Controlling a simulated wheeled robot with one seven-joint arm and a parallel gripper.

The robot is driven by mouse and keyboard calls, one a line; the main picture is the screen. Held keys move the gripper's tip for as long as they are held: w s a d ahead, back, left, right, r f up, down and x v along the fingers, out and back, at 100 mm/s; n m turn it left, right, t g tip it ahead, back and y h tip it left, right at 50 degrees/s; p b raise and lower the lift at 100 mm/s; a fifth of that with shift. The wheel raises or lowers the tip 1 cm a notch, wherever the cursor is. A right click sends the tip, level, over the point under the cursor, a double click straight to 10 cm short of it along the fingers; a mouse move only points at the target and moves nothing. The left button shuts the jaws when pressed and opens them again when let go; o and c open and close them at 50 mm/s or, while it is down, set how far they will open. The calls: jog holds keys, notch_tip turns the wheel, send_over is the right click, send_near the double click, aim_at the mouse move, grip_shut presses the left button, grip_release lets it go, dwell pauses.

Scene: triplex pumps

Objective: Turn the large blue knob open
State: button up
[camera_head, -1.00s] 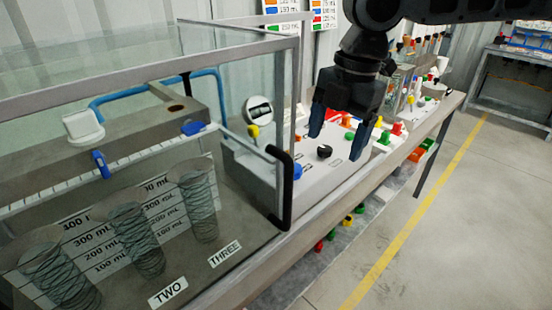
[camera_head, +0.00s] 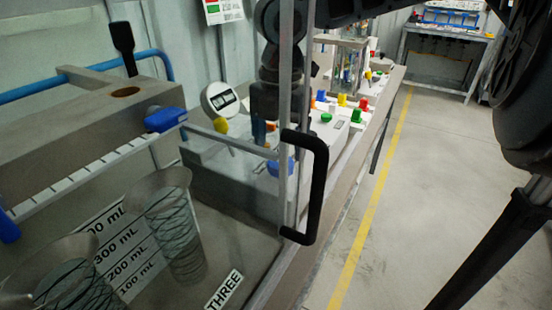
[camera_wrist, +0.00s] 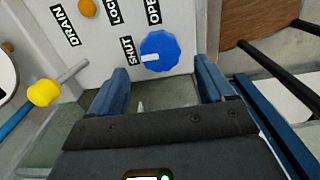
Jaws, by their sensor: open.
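The large blue knob (camera_wrist: 160,51) sits on a white panel (camera_wrist: 103,45) in the wrist view. Its white mark points left, beside the SHUT label (camera_wrist: 127,51); the OPEN label (camera_wrist: 153,12) is above it. My gripper (camera_wrist: 163,76) is open, its two blue fingers apart with the knob ahead, between their tips in the picture. I cannot tell whether they touch it. In the head view the knob (camera_head: 280,167) shows low on the panel, and my gripper (camera_head: 262,130) is partly hidden behind the clear case's frame.
A clear case with a black handle (camera_head: 315,185) stands in front, with coiled tubes inside. A yellow knob (camera_wrist: 44,92) and an orange knob (camera_wrist: 88,8) are nearby in the wrist view. More coloured knobs line the bench beyond. The floor to the right is clear.

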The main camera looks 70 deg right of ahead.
jog(key=shift+f, duration=2.1)
jog(key=c, duration=1)
jog(key=shift+c, duration=0.2)
